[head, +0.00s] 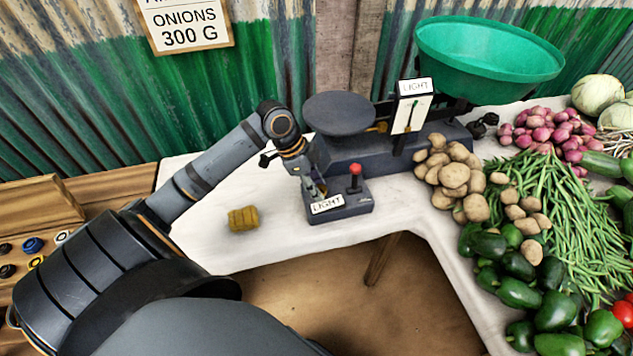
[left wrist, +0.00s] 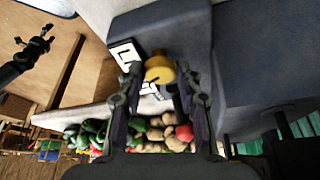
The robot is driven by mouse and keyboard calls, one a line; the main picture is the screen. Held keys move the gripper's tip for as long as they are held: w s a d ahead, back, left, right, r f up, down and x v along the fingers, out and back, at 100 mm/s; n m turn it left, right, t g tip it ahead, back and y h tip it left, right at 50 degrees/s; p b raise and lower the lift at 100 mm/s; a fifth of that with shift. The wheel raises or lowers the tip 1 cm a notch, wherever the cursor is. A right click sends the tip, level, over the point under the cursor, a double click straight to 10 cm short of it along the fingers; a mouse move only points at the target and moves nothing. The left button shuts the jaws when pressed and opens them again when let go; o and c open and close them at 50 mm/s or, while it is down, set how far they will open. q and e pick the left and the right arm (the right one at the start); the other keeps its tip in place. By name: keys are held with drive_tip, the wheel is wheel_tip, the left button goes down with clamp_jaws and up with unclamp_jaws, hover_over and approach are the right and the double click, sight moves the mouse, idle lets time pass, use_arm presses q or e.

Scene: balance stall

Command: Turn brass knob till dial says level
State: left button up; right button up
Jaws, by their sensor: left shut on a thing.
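The balance scale (head: 400,148) has a dark round pan (head: 340,113) at left and a green bowl (head: 490,62) at right. Its white dial (head: 411,114) carries a sign reading LIGHT (head: 415,87). My left gripper (head: 316,190) is at the small control box (head: 352,207) on the scale's front. In the left wrist view it is shut on the brass knob (left wrist: 159,68), which sits between the fingertips. In the head view the gripper mostly hides the knob. My right gripper (left wrist: 35,43) shows small in the left wrist view, its fingers apart.
Potatoes (head: 454,178), beans and peppers crowd the right. The cloth at left is mostly clear.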

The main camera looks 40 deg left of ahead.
use_arm(q)
drive_tip(key=o, duration=1.1)
drive_tip(key=shift+a+r, duration=0.15)
drive_tip(key=shift+r, duration=0.1)
drive_tip(key=shift+v, duration=3.45)
drive_tip(key=shift+s, duration=0.1)
